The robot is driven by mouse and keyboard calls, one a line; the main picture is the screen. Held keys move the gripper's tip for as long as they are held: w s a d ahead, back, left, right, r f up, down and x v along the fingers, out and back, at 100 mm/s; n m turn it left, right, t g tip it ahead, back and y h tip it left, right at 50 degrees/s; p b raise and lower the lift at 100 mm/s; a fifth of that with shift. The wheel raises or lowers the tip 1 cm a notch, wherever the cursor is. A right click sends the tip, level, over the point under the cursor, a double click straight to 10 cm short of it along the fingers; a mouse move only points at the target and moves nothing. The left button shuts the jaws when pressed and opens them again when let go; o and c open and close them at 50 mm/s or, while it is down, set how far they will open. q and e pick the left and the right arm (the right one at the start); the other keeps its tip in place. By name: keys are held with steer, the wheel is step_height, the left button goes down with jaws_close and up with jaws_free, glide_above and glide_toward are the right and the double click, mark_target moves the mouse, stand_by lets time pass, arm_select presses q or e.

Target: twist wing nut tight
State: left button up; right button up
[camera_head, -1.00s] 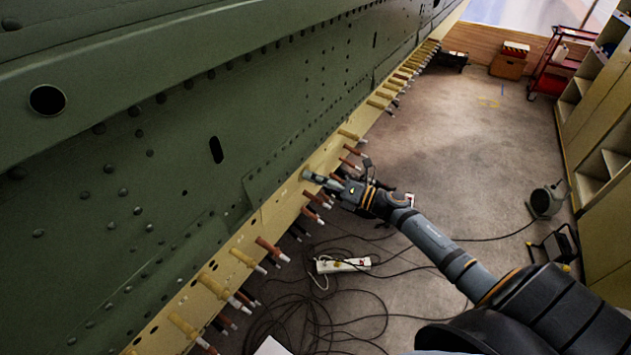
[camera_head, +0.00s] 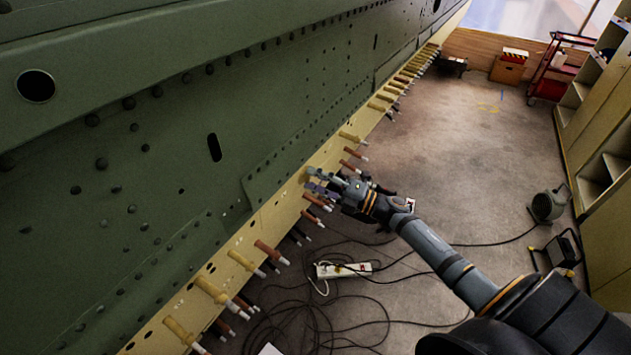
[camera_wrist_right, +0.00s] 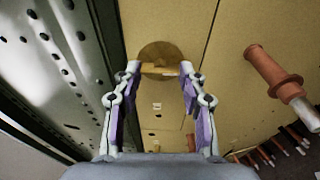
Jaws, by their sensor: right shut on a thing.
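My right gripper (camera_head: 312,180) is at the cream strip along the lower edge of the green skin. In the right wrist view its two fingertips (camera_wrist_right: 160,70) stand apart, one at each end of a small yellow-tan wing nut (camera_wrist_right: 160,69). The gripper is shut on this nut. A round brown disc (camera_wrist_right: 158,50) shows behind the nut, against the tan panel. In the head view the nut is too small and too covered by the fingers to make out. My left gripper is in neither view.
Brown and tan pegs line the strip, including a brown peg (camera_head: 271,252) below my gripper and a large one (camera_wrist_right: 272,72) right of it in the wrist view. A power strip (camera_head: 343,269) and cables lie on the floor.

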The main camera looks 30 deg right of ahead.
steer(key=shift+s+f, duration=0.1)
steer(key=shift+f, duration=0.2)
steer(key=o, duration=0.9)
steer(key=shift+c, duration=0.2)
steer(key=shift+o, duration=1.4)
steer(key=shift+d+r, duration=0.1)
steer(key=v, duration=1.2)
